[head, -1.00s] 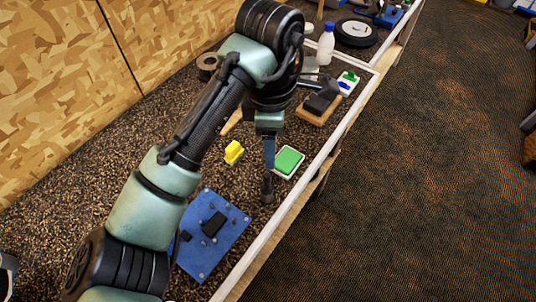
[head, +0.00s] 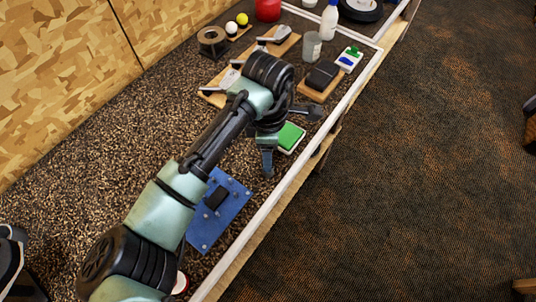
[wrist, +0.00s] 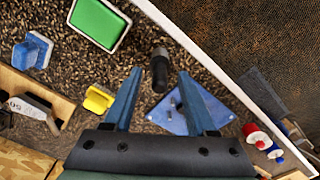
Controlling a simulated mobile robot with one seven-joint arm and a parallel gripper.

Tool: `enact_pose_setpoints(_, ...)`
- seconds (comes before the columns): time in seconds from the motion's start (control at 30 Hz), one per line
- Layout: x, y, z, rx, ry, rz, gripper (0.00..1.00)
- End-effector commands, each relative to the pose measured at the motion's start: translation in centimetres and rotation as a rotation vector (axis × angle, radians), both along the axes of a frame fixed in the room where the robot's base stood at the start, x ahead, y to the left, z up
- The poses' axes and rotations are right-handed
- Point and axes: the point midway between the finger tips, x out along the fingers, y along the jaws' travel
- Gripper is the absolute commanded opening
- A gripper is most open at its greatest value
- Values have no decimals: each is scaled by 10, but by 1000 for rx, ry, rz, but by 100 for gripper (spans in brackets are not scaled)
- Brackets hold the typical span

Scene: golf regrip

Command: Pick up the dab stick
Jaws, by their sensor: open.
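The dab stick appears to be a dark, short cylinder (wrist: 159,72) with a rounded end. In the wrist view it shows in the gap between the fingertips, touching neither finger in the picture. How deep it sits between them is hard to tell. In the head view, a dark tip (head: 269,172) shows just below my gripper (head: 267,153), and my wrist hides the rest. My gripper in the wrist view (wrist: 160,74) is open, with one blue finger on each side of the stick and nothing held.
A green pad in a white tray (wrist: 97,22) lies close by. A blue studded board (head: 205,236) lies nearer my base. A yellow piece (wrist: 98,99) and a blue piece (wrist: 32,52) stand to the left. The white bench edge (head: 275,195) runs along the right.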

Motion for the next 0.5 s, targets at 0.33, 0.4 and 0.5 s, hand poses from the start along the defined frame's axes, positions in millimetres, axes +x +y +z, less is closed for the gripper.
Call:
enact_pose_setpoints(0.33,0,0,-13,-1,0,0,57)
enact_pose_setpoints(0.4,0,0,-13,-1,0,0,50)
enact_pose_setpoints(0.5,0,0,-13,-1,0,0,32)
